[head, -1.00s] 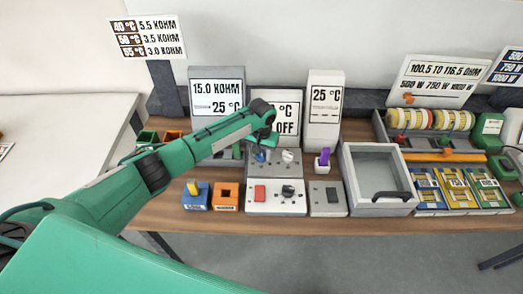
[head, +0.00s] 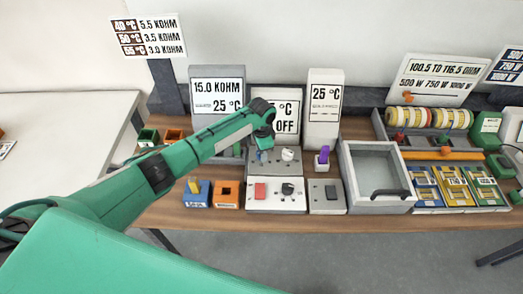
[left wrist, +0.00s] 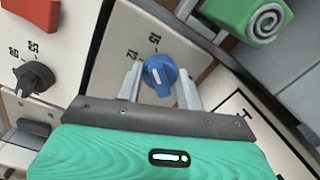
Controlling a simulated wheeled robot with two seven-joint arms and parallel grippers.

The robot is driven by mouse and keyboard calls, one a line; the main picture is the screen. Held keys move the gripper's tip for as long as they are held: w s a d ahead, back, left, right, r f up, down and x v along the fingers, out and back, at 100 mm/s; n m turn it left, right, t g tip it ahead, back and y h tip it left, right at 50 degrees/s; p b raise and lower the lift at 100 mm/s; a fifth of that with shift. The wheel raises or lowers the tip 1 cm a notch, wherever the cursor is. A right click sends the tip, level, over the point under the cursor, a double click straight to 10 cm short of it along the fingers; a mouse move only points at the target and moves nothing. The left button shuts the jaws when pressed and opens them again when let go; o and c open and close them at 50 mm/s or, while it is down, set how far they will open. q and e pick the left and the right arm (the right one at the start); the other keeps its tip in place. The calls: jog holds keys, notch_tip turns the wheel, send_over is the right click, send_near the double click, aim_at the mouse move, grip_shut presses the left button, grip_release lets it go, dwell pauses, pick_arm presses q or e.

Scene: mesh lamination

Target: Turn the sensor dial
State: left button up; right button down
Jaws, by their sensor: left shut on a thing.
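The blue dial (left wrist: 160,76) sits on a light grey panel (left wrist: 118,42) with the marks 12 and 15 beside it, in the left wrist view. A pale line on its face points roughly toward the 15. My left gripper (left wrist: 161,87) has one finger on each side of the dial and is shut on it. In the head view my left gripper (head: 264,143) reaches down over the grey box (head: 283,168), mostly hiding the dial. My right gripper is not in view.
A white dial (head: 288,154) sits right of my gripper. In front is a white box (head: 275,204) with a red switch (head: 260,191) and black dial (head: 287,188). Display signs (head: 217,90) stand close behind. A grey tray (head: 378,165) stands to the right.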

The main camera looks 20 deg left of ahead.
pick_arm(q)
jog(key=shift+m, duration=0.9)
jog(key=o, duration=1)
jog(key=shift+r, duration=0.1)
notch_tip(320, 180, up, 14)
jog(key=b, duration=0.3)
jog(key=shift+f+b, duration=0.2)
jog(key=shift+b, duration=0.2)
